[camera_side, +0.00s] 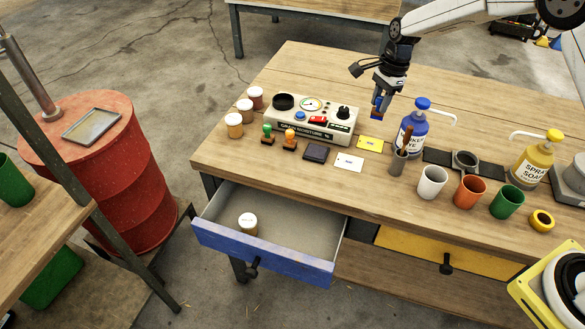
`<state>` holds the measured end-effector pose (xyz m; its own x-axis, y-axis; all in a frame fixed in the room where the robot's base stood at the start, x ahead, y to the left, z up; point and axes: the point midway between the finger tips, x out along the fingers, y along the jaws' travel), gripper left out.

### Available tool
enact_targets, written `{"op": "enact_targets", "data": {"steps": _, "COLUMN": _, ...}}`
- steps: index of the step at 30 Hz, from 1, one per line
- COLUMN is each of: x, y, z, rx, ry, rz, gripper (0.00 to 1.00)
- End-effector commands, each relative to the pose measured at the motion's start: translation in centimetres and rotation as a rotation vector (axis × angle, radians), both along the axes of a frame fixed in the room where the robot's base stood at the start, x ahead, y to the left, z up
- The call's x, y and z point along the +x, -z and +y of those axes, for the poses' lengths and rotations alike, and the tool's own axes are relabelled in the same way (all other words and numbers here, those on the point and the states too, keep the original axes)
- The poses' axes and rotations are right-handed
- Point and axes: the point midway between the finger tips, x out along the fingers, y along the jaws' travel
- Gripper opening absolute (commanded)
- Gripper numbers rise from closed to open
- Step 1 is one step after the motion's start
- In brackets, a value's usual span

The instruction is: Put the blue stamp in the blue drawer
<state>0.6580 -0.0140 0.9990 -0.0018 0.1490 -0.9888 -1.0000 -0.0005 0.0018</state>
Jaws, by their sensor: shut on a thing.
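My gripper (379,101) is shut on the blue stamp (377,113). It holds the stamp low over the table, behind the yellow card and left of the blue spray bottle. Whether the stamp touches the table is hard to tell. The stamp shows a blue body with a wooden-brown part. The blue drawer (262,256) is pulled open at the front left of the table. A small jar with a white lid (248,223) stands inside it, and the rest of its floor is bare.
The grain moisture meter (315,121), a green stamp (267,134), an orange stamp (290,139) and a dark ink pad (317,152) lie between my gripper and the drawer. The blue bottle (411,135) stands close on the right. The yellow drawer (446,254) is shut.

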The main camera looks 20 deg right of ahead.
Motion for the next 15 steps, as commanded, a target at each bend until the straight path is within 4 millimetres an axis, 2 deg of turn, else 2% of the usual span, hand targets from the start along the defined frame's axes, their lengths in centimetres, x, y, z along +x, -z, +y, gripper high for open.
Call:
{"op": "enact_targets", "data": {"steps": 5, "x": 0.0, "y": -2.9, "z": 0.1, "rx": 0.0, "ry": -0.003, "rz": -0.003, "gripper": 0.0}}
{"op": "enact_targets", "data": {"steps": 11, "x": -0.6, "y": -2.6, "z": 4.5, "rx": 0.0, "ry": -0.073, "rz": -0.001, "gripper": 0.0}}
{"op": "enact_targets", "data": {"steps": 15, "x": -1.5, "y": -2.6, "z": 8.4, "rx": 0.0, "ry": -0.135, "rz": 0.0, "gripper": 0.0}}
